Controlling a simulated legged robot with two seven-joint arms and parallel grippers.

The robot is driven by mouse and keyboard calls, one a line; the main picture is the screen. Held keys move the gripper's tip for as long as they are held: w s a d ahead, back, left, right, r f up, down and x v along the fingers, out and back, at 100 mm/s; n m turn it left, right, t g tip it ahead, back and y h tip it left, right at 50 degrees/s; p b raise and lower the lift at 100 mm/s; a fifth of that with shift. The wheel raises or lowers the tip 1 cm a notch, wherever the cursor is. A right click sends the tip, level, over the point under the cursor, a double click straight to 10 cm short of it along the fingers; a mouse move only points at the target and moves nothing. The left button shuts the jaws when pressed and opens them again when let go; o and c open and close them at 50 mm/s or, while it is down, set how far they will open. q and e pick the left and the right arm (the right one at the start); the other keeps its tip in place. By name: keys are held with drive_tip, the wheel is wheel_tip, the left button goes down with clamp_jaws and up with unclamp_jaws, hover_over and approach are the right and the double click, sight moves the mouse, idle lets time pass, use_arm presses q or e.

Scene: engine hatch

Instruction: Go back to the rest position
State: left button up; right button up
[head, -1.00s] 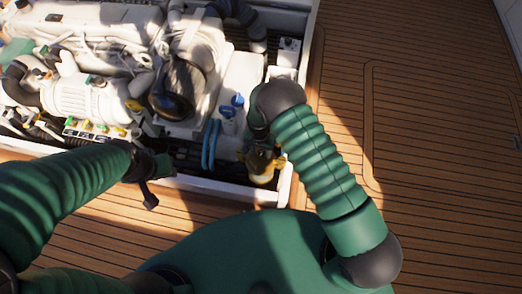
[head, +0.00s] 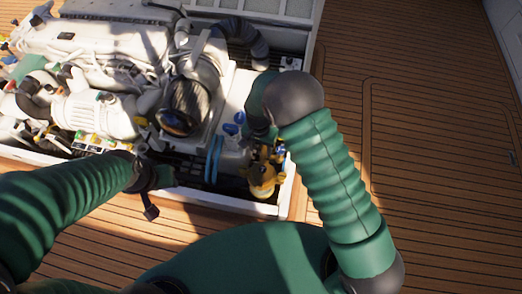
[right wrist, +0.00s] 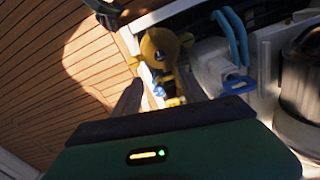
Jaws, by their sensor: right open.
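My right gripper (head: 262,130) hangs below the dark wrist joint at the right corner of the engine hatch (head: 287,192), partly hidden by its own arm. It is open, with nothing seen between its fingers. In the right wrist view its dark finger (right wrist: 128,100) shows beside a brass-coloured fitting (right wrist: 162,48). That fitting (head: 262,178) stands in the hatch corner in the head view, just below the gripper; contact cannot be told. My left gripper (head: 150,192) is at the hatch's front edge, small and dark; its jaws cannot be made out.
The white engine (head: 100,50) fills the hatch at the left. Blue hoses (head: 213,158) and blue-handled valves (head: 232,126) lie left of the right gripper. The wooden deck (head: 430,130) on the right is clear.

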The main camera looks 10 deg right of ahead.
idle(0.3)
drive_tip(key=s+d+r+n+t, duration=0.2)
drive_tip(key=s+d+r+n, duration=0.1)
drive_tip(key=s+d+r, duration=0.5)
drive_tip(key=s+d+r+n+t, duration=0.1)
drive_tip(key=s+d+r+n, duration=0.25)
drive_tip(key=s+r, duration=0.5)
wheel_tip(320, 180, up, 21)
drive_tip(key=w+p, duration=0.2)
drive_tip(key=p, duration=1.7)
drive_tip(key=shift+a+p, duration=0.3)
drive_tip(key=shift+a, duration=0.05)
drive_tip(key=shift+w, duration=0.15)
